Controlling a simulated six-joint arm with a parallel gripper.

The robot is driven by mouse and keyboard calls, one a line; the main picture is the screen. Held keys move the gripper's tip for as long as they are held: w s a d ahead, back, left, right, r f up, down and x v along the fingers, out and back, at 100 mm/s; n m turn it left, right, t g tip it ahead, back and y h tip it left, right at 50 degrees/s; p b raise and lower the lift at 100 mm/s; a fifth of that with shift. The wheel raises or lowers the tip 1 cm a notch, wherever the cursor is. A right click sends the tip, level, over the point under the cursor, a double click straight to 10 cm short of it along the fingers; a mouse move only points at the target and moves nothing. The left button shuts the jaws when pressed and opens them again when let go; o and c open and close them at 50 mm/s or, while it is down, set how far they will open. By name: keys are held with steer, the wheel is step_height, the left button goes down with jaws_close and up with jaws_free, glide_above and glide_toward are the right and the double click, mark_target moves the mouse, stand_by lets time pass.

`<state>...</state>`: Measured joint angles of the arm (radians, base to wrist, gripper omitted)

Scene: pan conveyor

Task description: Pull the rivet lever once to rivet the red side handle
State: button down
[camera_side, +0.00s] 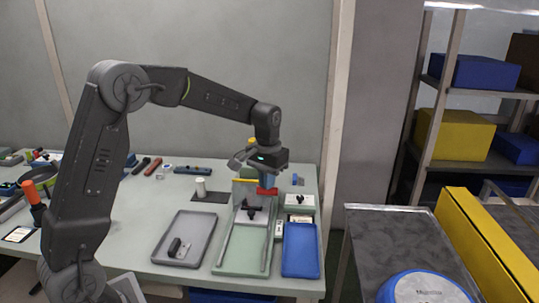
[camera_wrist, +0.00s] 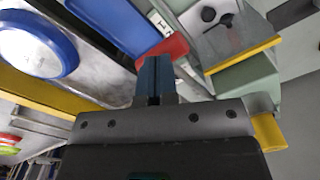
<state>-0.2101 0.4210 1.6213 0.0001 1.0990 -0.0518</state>
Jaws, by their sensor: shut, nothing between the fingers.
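My gripper (camera_side: 267,184) is shut and empty, its blue fingers pointing down over the green fixture (camera_side: 227,246). The fingertips (camera_wrist: 153,62) also show in the wrist view. A red part (camera_side: 267,191) lies right at the fingertips in the side view; the wrist view shows it as a red block (camera_wrist: 176,46) just beyond them. I cannot tell whether they touch, or whether this is the red side handle. A yellow cylindrical grip (camera_wrist: 268,134) stands beside my gripper in the wrist view, possibly the rivet lever's. Its lower part is hidden. A yellow-edged plate (camera_side: 246,181) stands on the fixture.
A grey tray (camera_side: 203,222) with a black part (camera_side: 178,248) lies left of the fixture; a blue tray (camera_side: 300,250) lies right. A white cylinder (camera_side: 200,187) stands behind on a dark mat. A blue pan (camera_side: 424,287) sits on the conveyor (camera_side: 390,232) at the right.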

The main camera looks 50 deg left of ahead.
step_height(320, 180, up, 17)
steer(key=shift+s+d, duration=0.35)
stand_by(1.3)
steer(key=s+d+f+m+t, duration=0.1)
steer(key=s+d+f+t, duration=0.1)
steer(key=s, duration=0.6)
steer(key=s+d+f+m+t, duration=0.1)
steer(key=s+d+f, duration=0.2)
steer(key=s, duration=0.5)
steer(key=s+d+f+m+t, duration=0.1)
steer(key=s+d+f+t, duration=0.1)
steer(key=s, duration=0.6)
steer(key=shift+s+d+f+t, duration=0.25)
steer(key=shift+d+f+t, duration=0.05)
steer(key=shift+d+f, duration=0.6)
